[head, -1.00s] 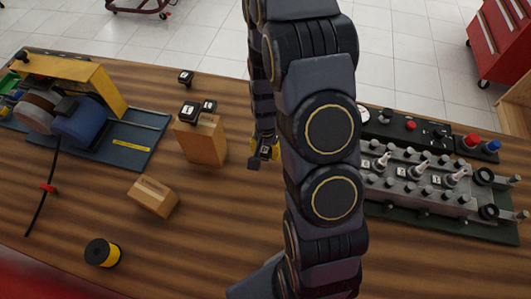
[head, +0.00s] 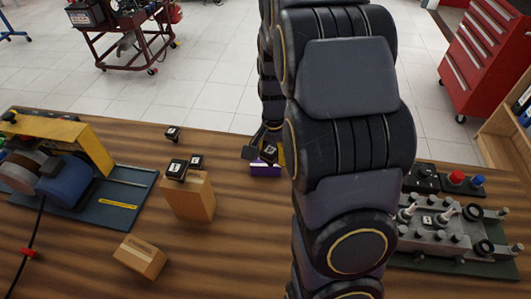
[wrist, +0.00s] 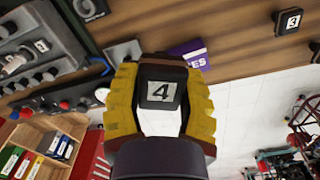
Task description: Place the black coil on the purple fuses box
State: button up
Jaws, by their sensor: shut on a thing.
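My gripper (wrist: 160,84), with yellow-padded fingers, is shut on a black coil (wrist: 158,94) marked 4 in the wrist view. The purple fuses box (wrist: 190,53) shows just past the coil there, partly hidden by it and a finger. In the head view the purple box (head: 265,170) sits near the table's far edge, and my gripper (head: 266,152) is right above or behind it, partly hidden by my arm. I cannot tell whether the coil touches the box.
Other black coils lie on the table (head: 172,132) and on a cardboard box (head: 188,198). A second carton (head: 140,257) stands nearer. A motor rig (head: 70,180) is at left, an engine head (head: 445,235) at right. Bare wood lies between the cartons and my arm.

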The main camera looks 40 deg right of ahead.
jog(key=w+d+f, duration=0.1)
jog(key=w+f, duration=0.1)
jog(key=w, duration=0.1)
jog(key=w+d+f, duration=0.2)
jog(key=w+f, duration=0.1)
jog(key=w+d+f, duration=0.2)
jog(key=w+f, duration=0.1)
jog(key=shift+w+f, duration=0.15)
jog(key=shift+w, duration=0.2)
jog(key=shift+w+d+f, duration=0.15)
jog(key=shift+f, duration=1.55)
jog(key=shift+f, duration=0.1)
jog(key=o, duration=1)
jog(key=shift+f, duration=0.1)
